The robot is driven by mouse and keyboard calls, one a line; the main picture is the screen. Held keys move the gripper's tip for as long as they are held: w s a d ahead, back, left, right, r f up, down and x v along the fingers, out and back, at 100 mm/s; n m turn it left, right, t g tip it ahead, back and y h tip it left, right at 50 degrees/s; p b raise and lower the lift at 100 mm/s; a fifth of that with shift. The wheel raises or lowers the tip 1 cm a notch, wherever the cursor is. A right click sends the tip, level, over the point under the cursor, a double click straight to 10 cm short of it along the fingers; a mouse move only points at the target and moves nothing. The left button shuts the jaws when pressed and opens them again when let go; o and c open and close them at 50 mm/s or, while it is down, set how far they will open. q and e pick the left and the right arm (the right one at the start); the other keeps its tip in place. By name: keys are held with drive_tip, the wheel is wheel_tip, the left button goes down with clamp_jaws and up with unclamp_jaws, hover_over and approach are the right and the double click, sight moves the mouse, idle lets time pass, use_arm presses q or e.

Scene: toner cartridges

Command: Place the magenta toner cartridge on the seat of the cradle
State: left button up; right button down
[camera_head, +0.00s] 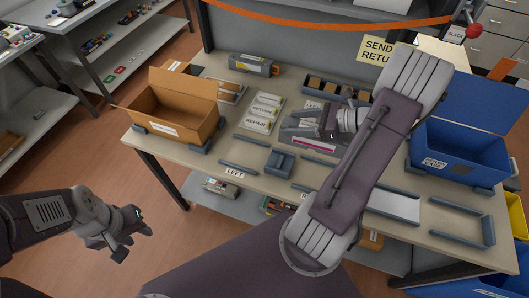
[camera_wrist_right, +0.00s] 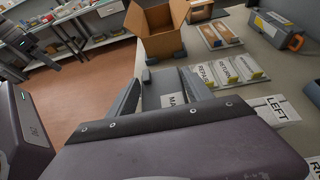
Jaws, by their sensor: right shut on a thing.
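The magenta toner cartridge (camera_head: 314,144) is grey with a magenta stripe and sits at the tip of my right gripper (camera_head: 322,130), above the table.
An open cardboard box (camera_head: 172,108) stands at the table's left end, and a blue bin (camera_head: 459,152) at the right. Label cards (camera_head: 262,113) and a grey-orange device (camera_head: 253,65) lie behind. My right arm hides part of the table.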

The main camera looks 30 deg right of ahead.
drive_tip(key=shift+s+d, duration=0.75)
drive_tip(key=shift+s, duration=0.05)
drive_tip(key=shift+w+a+f+b, duration=0.25)
drive_tip(key=shift+w+a+f, duration=0.8)
drive_tip(key=shift+a+f, duration=0.75)
drive_tip(key=shift+w+a+f+b, duration=0.2)
drive_tip(key=shift+w+a+f, duration=0.9)
drive_tip(key=shift+a+f, duration=0.65)
drive_tip(key=shift+w+a+f+b, duration=0.25)
drive_tip(key=shift+w+a+f, duration=0.8)
drive_tip(key=shift+a+f, duration=0.75)
drive_tip(key=shift+c, duration=2.1)
unclamp_jaws()
drive_tip(key=shift+d+f, duration=0.3)
drive_tip(key=shift+f, duration=0.05)
